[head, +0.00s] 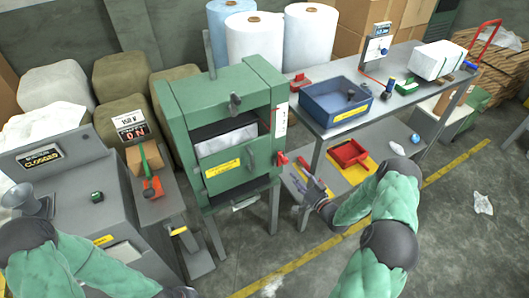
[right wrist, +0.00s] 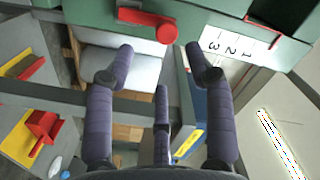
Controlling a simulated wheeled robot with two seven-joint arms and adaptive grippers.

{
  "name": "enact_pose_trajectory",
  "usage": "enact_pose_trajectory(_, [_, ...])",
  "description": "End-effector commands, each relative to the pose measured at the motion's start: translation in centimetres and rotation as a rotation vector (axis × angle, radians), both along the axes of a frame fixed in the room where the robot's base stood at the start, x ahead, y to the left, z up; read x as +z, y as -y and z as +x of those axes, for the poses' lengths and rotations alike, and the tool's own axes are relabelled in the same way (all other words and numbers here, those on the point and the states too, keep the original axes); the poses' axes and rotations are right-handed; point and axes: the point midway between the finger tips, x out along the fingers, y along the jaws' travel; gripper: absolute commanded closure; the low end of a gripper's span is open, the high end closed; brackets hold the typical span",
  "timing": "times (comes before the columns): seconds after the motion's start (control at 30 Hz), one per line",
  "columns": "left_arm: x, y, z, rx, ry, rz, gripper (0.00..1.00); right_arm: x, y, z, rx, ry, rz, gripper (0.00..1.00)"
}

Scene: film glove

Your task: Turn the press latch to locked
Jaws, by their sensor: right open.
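The green press (head: 228,135) stands in the middle of the head view, with an open front bay holding a pale block. Its red latch handle (head: 282,158) sits at the right side of the front. In the right wrist view the red latch (right wrist: 148,20) lies roughly level across the green face, its round hub at the right end. My right gripper (head: 310,187) is just right of and below the latch. Its purple fingers (right wrist: 158,62) are spread and empty, apart from the latch in the wrist view. My left arm enters at lower left; its gripper is out of frame.
A white label with numbers (right wrist: 230,45) is beside the latch. A grey machine (head: 75,205) stands left. Floor at right is mostly free.

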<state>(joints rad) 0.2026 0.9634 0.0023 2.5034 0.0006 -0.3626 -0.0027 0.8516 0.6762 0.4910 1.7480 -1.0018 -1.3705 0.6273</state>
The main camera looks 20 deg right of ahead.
Motion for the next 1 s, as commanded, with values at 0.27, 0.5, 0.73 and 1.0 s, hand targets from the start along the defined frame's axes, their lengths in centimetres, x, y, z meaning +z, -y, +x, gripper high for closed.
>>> enact_pose_trajectory(0.27, [-0.4, 0.0, 0.0, 0.000, -0.001, 0.000, 1.00, 0.6, 0.2, 1.7, 0.009, 0.032, 0.005, 0.46])
enact_pose_trajectory(0.5, [-1.3, 0.0, 0.0, 0.000, -0.001, 0.000, 1.00, 0.5, -0.5, 5.9, 0.006, 0.032, 0.004, 0.46])
enact_pose_trajectory(0.73, [-2.0, 0.0, 0.0, 0.000, -0.001, 0.000, 1.00, 0.5, -0.9, 9.1, 0.006, 0.030, 0.003, 0.46])
enact_pose_trajectory(1.0, [-2.2, 0.0, 0.0, 0.000, 0.000, 0.000, 1.00, 0.6, -1.0, 10.5, 0.004, 0.029, 0.005, 0.46])
